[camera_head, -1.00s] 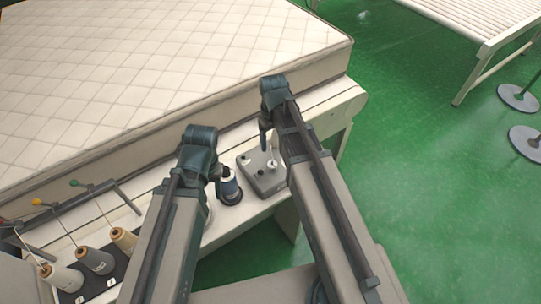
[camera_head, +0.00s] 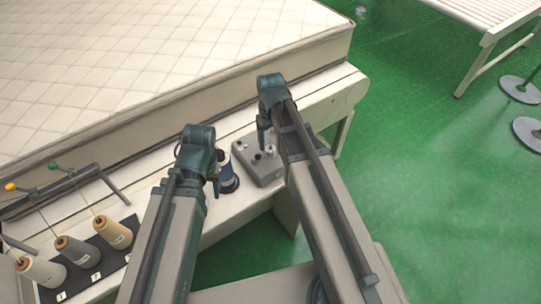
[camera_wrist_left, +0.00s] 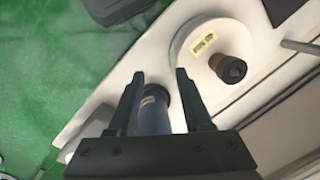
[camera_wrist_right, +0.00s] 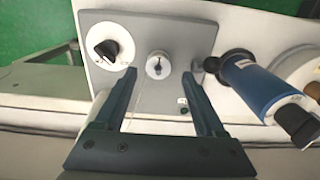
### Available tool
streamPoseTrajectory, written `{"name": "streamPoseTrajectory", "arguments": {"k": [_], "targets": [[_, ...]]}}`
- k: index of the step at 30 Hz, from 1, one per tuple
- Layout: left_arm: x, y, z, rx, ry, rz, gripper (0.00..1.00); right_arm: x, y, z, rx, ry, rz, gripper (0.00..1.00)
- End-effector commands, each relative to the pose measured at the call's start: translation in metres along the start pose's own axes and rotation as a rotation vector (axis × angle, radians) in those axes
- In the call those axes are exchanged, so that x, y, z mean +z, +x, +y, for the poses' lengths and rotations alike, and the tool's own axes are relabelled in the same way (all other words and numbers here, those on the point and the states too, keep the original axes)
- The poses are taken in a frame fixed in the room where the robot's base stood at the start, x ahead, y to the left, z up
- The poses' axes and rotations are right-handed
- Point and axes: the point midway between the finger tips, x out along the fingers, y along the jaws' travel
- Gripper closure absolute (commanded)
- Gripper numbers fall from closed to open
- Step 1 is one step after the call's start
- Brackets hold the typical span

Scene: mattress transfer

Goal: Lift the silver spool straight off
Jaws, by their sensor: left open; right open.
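The silver spool (camera_wrist_right: 157,65) is a small round silver piece standing on the grey box (camera_wrist_right: 187,33), seen nearly from above in the right wrist view, with a thin thread running down from it. The head view shows it small and partly hidden beside my right gripper (camera_head: 265,135). My right gripper (camera_wrist_right: 161,76) is open and empty, with its fingertips to either side of the spool in the picture; I cannot tell their height above it. My left gripper (camera_wrist_left: 160,75) is open, with a blue cylinder (camera_wrist_left: 153,110) showing between its fingers. Contact there cannot be told.
The grey box also carries a black knob on a white dial (camera_wrist_right: 107,47). The blue cylinder (camera_wrist_right: 262,88) stands close beside the box. A white disc with a dark knob (camera_wrist_left: 200,32) is nearby. Thread cones (camera_head: 78,250) stand at lower left; the mattress (camera_head: 180,60) lies behind.

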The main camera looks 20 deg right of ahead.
Motion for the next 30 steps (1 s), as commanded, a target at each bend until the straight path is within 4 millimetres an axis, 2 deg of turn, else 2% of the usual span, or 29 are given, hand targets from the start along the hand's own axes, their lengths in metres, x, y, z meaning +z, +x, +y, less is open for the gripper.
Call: {"name": "streamPoseTrajectory", "arguments": {"k": [8, 19, 28, 30], "targets": [[-0.001, 0.009, 0.001, 0.000, -0.001, 0.000, 0.50, -0.001, 0.009, 0.001, 0.000, 0.000, 0.000, 0.28], [-0.003, 0.051, 0.005, 0.000, -0.002, 0.000, 0.50, -0.004, 0.051, 0.003, 0.000, 0.000, 0.000, 0.28], [-0.003, 0.051, 0.005, 0.000, -0.002, 0.000, 0.50, -0.004, 0.051, 0.003, 0.000, 0.000, 0.000, 0.28], [-0.003, 0.051, 0.005, 0.000, -0.002, 0.000, 0.50, -0.004, 0.051, 0.003, 0.000, 0.000, 0.000, 0.39]]}}
